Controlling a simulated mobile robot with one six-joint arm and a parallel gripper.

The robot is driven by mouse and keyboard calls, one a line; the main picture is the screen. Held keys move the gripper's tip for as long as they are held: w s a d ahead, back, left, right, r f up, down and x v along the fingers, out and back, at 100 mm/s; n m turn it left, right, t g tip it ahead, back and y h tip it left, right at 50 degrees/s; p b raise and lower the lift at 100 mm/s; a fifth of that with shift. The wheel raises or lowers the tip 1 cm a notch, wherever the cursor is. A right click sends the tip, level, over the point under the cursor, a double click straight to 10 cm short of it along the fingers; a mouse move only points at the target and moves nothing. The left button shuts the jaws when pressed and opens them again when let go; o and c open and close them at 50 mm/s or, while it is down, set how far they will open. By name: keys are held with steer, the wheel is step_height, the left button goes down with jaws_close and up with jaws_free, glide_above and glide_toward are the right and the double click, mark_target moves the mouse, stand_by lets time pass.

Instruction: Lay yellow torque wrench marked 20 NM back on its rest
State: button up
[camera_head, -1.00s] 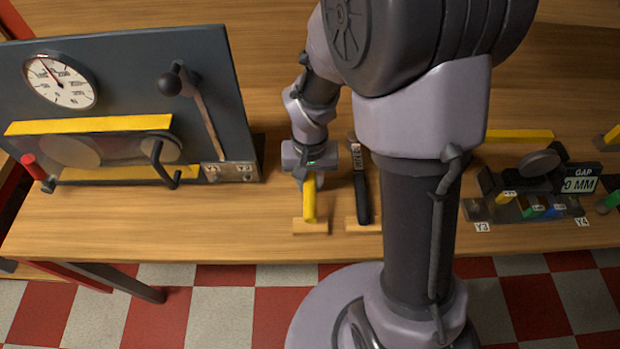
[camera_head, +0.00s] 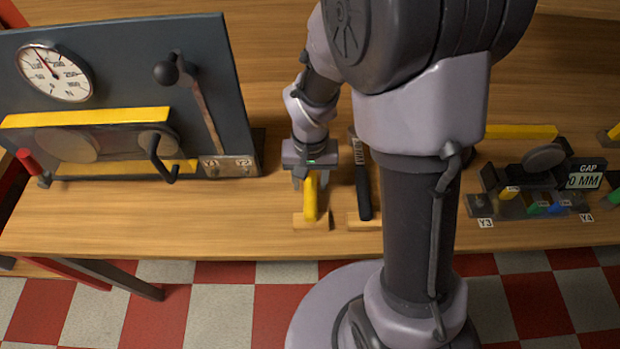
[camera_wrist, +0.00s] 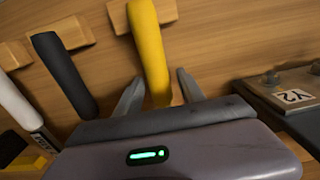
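The yellow torque wrench (camera_head: 310,201) lies with its handle end on a small wooden rest block (camera_head: 300,224) near the bench's front edge. It also shows in the wrist view (camera_wrist: 149,45), where its handle crosses the block (camera_wrist: 117,16). My gripper (camera_head: 310,184) is over the wrench's far part. In the wrist view its fingers (camera_wrist: 159,77) are spread, one on each side of the yellow handle, with gaps between. The far end of the wrench is hidden under my gripper. The 20 NM marking is not visible.
A black-handled wrench (camera_head: 362,190) lies just right on its own block. A white-handled one (camera_wrist: 17,103) shows beyond it in the wrist view. A dark panel with a dial (camera_head: 54,72) and lever stands left. A gap gauge fixture (camera_head: 530,190) stands right.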

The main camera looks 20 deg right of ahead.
step_height(320, 180, up, 18)
steer(key=f+p, duration=0.1)
steer(key=p, duration=0.7)
steer(key=s+a+r+t+y+b, duration=0.1)
steer(key=s+a+r+t, duration=0.1)
steer(key=s+r, duration=0.3)
steer(key=s+a+r+t+y, duration=0.1)
steer(key=s+a+r+t, duration=0.1)
steer(key=s+r, duration=0.4)
steer(key=shift+s+r+m+t+b, duration=0.25)
steer(key=shift+s+m+t+b, duration=0.15)
steer(key=shift+s+t, duration=0.5)
